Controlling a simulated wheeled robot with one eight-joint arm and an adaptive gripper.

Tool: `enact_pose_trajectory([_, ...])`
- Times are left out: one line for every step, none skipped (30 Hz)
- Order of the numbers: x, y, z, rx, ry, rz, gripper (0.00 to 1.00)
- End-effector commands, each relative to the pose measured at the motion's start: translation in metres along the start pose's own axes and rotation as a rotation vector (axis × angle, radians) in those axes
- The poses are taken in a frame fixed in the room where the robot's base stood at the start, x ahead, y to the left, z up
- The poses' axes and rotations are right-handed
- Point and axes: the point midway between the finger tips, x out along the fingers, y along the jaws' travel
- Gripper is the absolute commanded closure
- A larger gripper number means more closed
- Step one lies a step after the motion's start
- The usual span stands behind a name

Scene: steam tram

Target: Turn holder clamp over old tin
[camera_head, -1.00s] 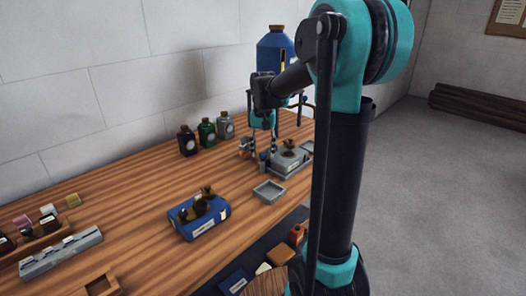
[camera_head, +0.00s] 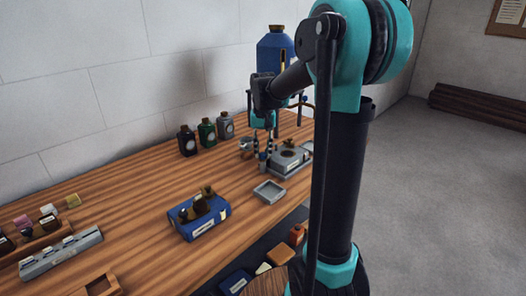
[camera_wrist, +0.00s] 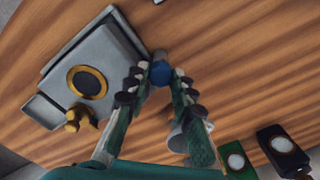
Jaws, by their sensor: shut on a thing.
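My gripper (camera_wrist: 160,78) points down at the bench, with its two fingertips closed around a small blue knob (camera_wrist: 160,72). The knob stands beside a grey block holder (camera_wrist: 120,50) with a brass-rimmed dark round face on top. The holder (camera_head: 288,160) shows on the bench in the head view, with my gripper (camera_head: 263,150) at its left. A brass piece (camera_wrist: 80,118) sits at the holder's edge. A grey metal cylinder (camera_wrist: 184,137), perhaps the old tin, is partly hidden behind one finger. I cannot tell how the clamp is turned.
Dark, green (camera_head: 207,132) and grey bottles stand near the wall. A small grey tray (camera_head: 269,192) and a blue box (camera_head: 199,217) with brown pieces lie closer. A grey rack (camera_head: 61,254) is at the left. Bare bench lies between them.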

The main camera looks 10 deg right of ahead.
Motion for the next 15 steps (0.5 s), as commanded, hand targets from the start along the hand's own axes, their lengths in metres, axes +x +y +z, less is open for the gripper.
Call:
enact_pose_trajectory([0.0002, -0.0001, 0.0000, -0.015, 0.000, 0.000, 1.00])
enact_pose_trajectory([0.0002, -0.0001, 0.0000, -0.021, 0.000, 0.000, 1.00])
enact_pose_trajectory([0.0003, -0.0001, 0.0000, -0.025, 0.000, 0.000, 1.00])
enact_pose_trajectory([0.0003, -0.0001, 0.0000, -0.026, 0.000, 0.000, 1.00])
enact_pose_trajectory([0.0003, -0.0001, 0.0000, -0.026, 0.000, 0.000, 1.00])
enact_pose_trajectory([0.0003, -0.0001, 0.0000, -0.025, 0.000, 0.000, 1.00])
enact_pose_trajectory([0.0003, -0.0001, 0.0000, -0.025, 0.000, 0.000, 1.00])
enact_pose_trajectory([0.0003, -0.0001, 0.0001, -0.025, 0.000, 0.000, 1.00])
enact_pose_trajectory([0.0003, -0.0001, 0.0001, -0.025, 0.000, 0.000, 1.00])
enact_pose_trajectory([0.0003, -0.0001, 0.0001, -0.025, 0.000, 0.000, 0.75])
enact_pose_trajectory([0.0003, -0.0001, 0.0001, -0.025, 0.000, 0.000, 0.71])
enact_pose_trajectory([0.0003, -0.0001, 0.0001, -0.025, 0.000, 0.000, 0.66])
enact_pose_trajectory([0.0003, -0.0001, 0.0001, -0.025, 0.000, 0.000, 0.63])
enact_pose_trajectory([0.0003, -0.0001, 0.0001, -0.024, 0.000, 0.000, 0.59])
enact_pose_trajectory([0.0003, -0.0001, 0.0000, -0.024, 0.000, 0.000, 0.55])
